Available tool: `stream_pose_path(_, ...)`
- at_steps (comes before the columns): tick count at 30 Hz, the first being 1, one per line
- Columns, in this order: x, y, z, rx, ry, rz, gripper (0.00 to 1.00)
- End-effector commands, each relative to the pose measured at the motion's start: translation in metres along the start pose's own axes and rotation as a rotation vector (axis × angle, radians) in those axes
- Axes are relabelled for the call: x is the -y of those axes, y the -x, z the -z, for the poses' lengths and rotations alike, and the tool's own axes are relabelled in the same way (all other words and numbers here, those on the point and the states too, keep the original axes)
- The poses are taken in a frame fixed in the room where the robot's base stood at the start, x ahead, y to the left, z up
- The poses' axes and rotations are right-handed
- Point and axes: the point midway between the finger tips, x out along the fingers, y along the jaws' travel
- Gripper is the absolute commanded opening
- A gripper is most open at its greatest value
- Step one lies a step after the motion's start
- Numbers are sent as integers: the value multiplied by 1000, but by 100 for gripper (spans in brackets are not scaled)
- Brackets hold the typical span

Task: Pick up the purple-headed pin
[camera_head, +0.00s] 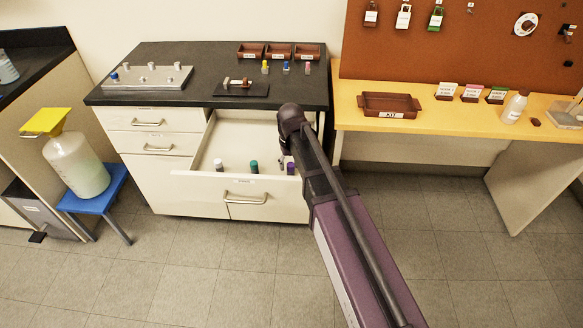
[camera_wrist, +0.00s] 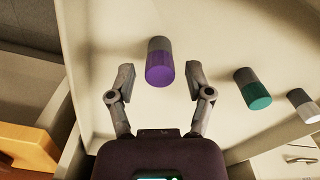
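The purple-headed pin (camera_wrist: 160,66) stands in the open drawer, with a purple end and a grey body. In the wrist view it is between the two spread fingers of my gripper (camera_wrist: 160,88), with a gap on each side. My gripper is open and holds nothing. In the head view the purple pin (camera_head: 291,168) shows at the drawer's right end, and my arm hides most of my gripper (camera_head: 284,152). A green-headed pin (camera_wrist: 253,90) and a white-headed pin (camera_wrist: 302,105) stand to its right in the wrist view.
The open drawer (camera_head: 205,180) has walls close around the pins. The black countertop (camera_head: 200,92) above it carries a metal plate (camera_head: 148,78), small red bins (camera_head: 278,51) and small coloured pins. A wooden bench (camera_head: 440,115) is to the right. The floor in front is clear.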

Motion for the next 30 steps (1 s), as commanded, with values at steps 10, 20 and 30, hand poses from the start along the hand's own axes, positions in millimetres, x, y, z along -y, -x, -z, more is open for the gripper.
stream_pose_path(10,0,0,0,0,0,0,0)
stream_pose_path(20,0,3,0,0,-1,0,0)
stream_pose_path(30,0,23,0,0,-1,0,0)
